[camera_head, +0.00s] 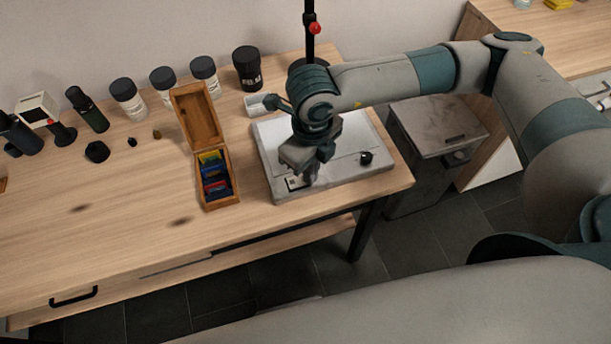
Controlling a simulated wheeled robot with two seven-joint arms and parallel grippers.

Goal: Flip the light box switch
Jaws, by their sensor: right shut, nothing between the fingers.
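The light box (350,150) is a flat, light grey box on the right end of the wooden table. A small black knob-like part (366,158) sits on its top toward the right. A small pale plate (296,183) shows near its front left corner and may be the switch. My right gripper (306,178) points down over the front left part of the box, close to that plate. It is shut and empty. I cannot tell whether it touches the plate. The gripper and wrist hide part of the box's top. My left gripper is not in view.
An open wooden box (216,200) with coloured items stands left of the light box. Several lidded jars (128,98) line the back of the table (120,220). A black pole (309,30) with a red knob rises behind. The table's front left is clear. A grey bin (440,130) stands right.

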